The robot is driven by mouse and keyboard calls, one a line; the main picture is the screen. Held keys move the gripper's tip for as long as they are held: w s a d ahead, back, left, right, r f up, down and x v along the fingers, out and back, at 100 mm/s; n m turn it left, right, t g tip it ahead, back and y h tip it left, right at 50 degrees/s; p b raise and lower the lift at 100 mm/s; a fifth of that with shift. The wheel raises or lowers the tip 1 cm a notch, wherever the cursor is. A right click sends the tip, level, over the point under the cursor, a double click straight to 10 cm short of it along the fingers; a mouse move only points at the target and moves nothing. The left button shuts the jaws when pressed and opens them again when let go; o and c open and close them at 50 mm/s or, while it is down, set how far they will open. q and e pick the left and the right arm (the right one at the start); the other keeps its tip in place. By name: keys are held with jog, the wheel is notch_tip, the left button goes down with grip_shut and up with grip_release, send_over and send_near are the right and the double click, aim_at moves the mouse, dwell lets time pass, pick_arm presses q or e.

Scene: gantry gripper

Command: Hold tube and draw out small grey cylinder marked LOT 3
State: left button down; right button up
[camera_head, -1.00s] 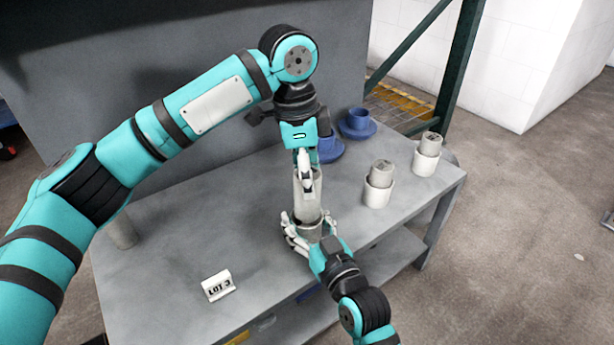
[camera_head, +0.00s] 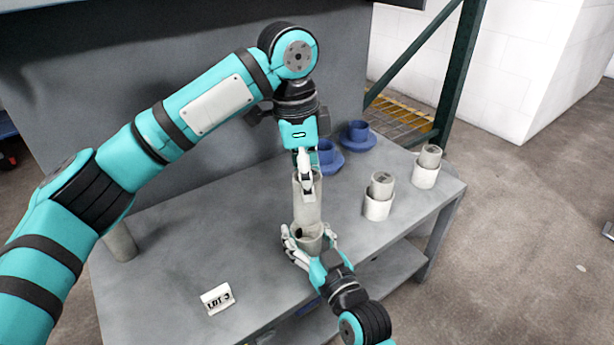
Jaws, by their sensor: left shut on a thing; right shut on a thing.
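The small grey cylinder (camera_head: 307,208) stands upright at the middle of the bench. My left gripper (camera_head: 305,180) is above it and shut on its upper end. The cylinder's lower end meets the tube (camera_head: 311,242), which my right gripper (camera_head: 298,243) is shut on from the front. The fingers hide much of the tube, and I cannot tell whether the cylinder's bottom is still inside it. A white card marked LOT 3 (camera_head: 217,299) stands on the bench, front left of the tube.
Two white tubes, a nearer one (camera_head: 376,209) and a farther one (camera_head: 424,178), stand at right with grey cylinders in them. Blue cups (camera_head: 357,135) are at the back. A grey cylinder (camera_head: 120,243) stands at left. The bench (camera_head: 190,250) is clear around the card.

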pick_arm(q)
jog(key=shift+r, duration=0.1)
pick_arm(e)
jog(key=shift+f, duration=0.1)
pick_arm(q)
jog(key=shift+r, duration=1.45)
pick_arm(e)
jog(key=o, duration=1.3)
jog(key=shift+c, duration=0.2)
